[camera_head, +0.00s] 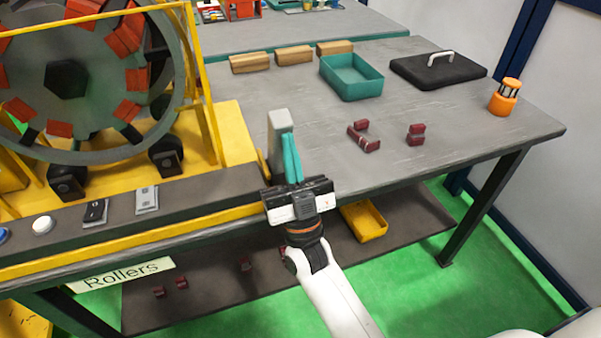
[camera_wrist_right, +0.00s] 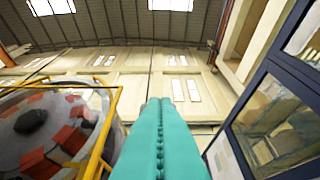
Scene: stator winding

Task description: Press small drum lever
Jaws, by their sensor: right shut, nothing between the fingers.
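A grey upright block (camera_head: 281,130), which looks like the lever, stands at the right end of the yellow drum machine's front. My right gripper (camera_head: 292,158) is just in front of it, its teal fingers pointing up and covering part of the block's right side. I cannot tell whether they touch. The fingers are shut together with nothing between them, as the right wrist view also shows (camera_wrist_right: 160,140). The large drum (camera_head: 100,80), ringed with red-orange blocks, stands on the yellow frame (camera_head: 222,125) at left. My left gripper is not in view.
A dark panel (camera_head: 200,189) with buttons and switches runs along the machine's front edge. The grey table (camera_head: 450,130) holds a teal tray (camera_head: 352,85), wooden blocks (camera_head: 294,55), a black lid (camera_head: 437,72), dark red pieces (camera_head: 363,138) and an orange item (camera_head: 504,98).

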